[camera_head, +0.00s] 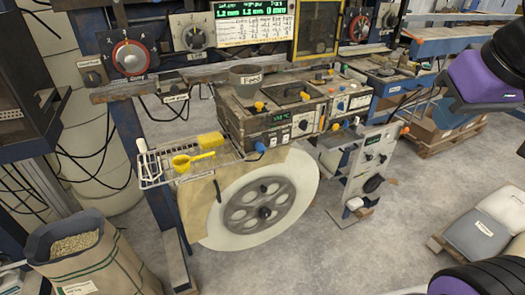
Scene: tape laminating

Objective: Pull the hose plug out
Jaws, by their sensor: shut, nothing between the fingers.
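A small blue plug-like piece (260,147) sticks out low on the front of the worn machine box (266,122), just above the large white wheel (228,228). It looks seated against the box, but it is too small to tell for certain that it is the hose plug. No hose can be made out clearly at it. My gripper is not in view. Purple and black parts of my arm (487,78) show at the right edge, well away from the machine.
A wire rack (158,180) left of the box holds a yellow scoop (193,158) and a yellow sponge (211,140). A grain sack (80,260) stands at lower left. A panel stand (368,165) and stacked bags (475,235) are to the right. Floor in front is clear.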

